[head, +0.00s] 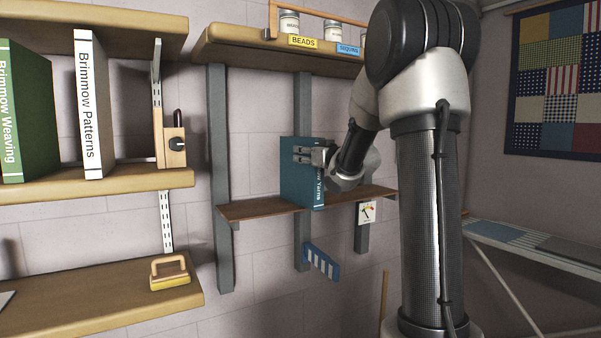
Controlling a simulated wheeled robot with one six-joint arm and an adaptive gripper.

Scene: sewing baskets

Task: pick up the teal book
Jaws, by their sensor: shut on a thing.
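The teal book (298,186) stands upright at the middle of the dark wooden shelf (255,209), with white lettering on its spine that is partly readable as "Yarns". My gripper (312,156) reaches in from the right and is shut on the upper part of the book. Its fingers cover part of the cover and spine. The book's lower edge appears to be at the shelf surface; I cannot tell whether it touches.
A higher shelf (240,44) with jars (289,24) is above the book. Left shelves hold a green book (25,112) and a white book (90,105). A blue striped tag (321,262) hangs below. A folding board (535,244) stands at right.

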